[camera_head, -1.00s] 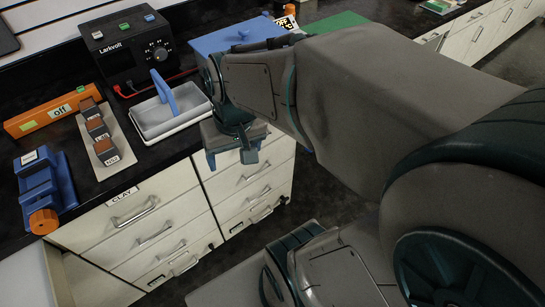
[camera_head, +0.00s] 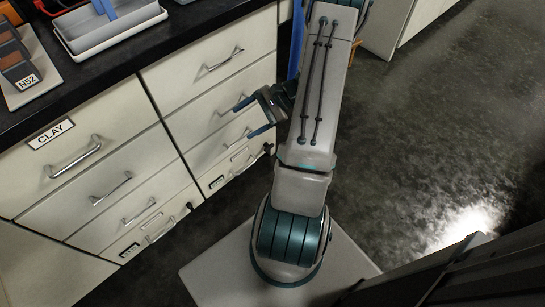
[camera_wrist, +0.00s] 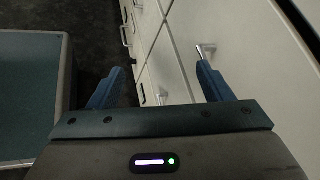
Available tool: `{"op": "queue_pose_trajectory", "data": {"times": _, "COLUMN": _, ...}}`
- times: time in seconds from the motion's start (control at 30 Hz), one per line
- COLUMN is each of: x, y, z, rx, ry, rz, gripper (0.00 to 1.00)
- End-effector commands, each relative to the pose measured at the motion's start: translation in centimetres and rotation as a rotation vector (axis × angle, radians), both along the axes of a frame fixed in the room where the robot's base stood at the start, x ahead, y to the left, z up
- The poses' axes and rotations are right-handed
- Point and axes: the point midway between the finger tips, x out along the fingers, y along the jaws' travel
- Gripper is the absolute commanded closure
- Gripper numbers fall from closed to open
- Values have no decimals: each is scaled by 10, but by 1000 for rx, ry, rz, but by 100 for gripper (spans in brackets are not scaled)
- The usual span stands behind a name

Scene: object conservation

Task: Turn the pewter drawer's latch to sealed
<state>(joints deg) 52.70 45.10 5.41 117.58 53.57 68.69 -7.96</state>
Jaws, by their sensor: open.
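Two columns of cream drawers stand under the black bench. The bottom drawer of the right column (camera_head: 228,175) has a small label (camera_head: 217,183) and a dark latch (camera_head: 268,149) at its right end. The left column's bottom drawer also has a small label (camera_head: 130,250) and a dark latch (camera_head: 189,206). I cannot read which is pewter. My gripper (camera_head: 250,118) is open and empty, close in front of the right column's middle drawers, above its latch. In the wrist view my gripper (camera_wrist: 158,70) has its fingers apart, with drawer fronts and handles beyond.
A CLAY label (camera_head: 51,133) marks the left column's top. Bar handles (camera_head: 223,60) stick out from the drawers. A grey-white tray (camera_head: 105,28) and an N52 block (camera_head: 22,77) sit on the bench. The dark floor at right is open.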

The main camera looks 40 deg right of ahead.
Motion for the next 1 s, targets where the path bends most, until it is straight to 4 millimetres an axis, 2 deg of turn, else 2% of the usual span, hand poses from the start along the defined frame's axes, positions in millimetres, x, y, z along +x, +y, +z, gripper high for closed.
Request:
{"op": "queue_pose_trajectory", "data": {"times": 0.03, "x": -1, "y": -14, "z": -39, "rx": 59, "ry": 8, "rz": -78, "gripper": 27}}
{"op": "queue_pose_trajectory", "data": {"times": 0.27, "x": -10, "y": -69, "z": -152, "rx": 293, "ry": -7, "rz": -434, "gripper": 27}}
{"op": "queue_pose_trajectory", "data": {"times": 0.5, "x": -38, "y": -120, "z": -276, "rx": 511, "ry": -51, "rz": -822, "gripper": 27}}
{"op": "queue_pose_trajectory", "data": {"times": 0.6, "x": -52, "y": -134, "z": -319, "rx": 582, "ry": -74, "rz": -965, "gripper": 27}}
{"op": "queue_pose_trajectory", "data": {"times": 0.7, "x": -64, "y": -144, "z": -352, "rx": 633, "ry": -92, "rz": -1076, "gripper": 27}}
{"op": "queue_pose_trajectory", "data": {"times": 0.8, "x": -72, "y": -149, "z": -373, "rx": 666, "ry": -105, "rz": -1152, "gripper": 27}}
{"op": "queue_pose_trajectory", "data": {"times": 1.0, "x": -72, "y": -152, "z": -386, "rx": 687, "ry": -114, "rz": -1201, "gripper": 27}}
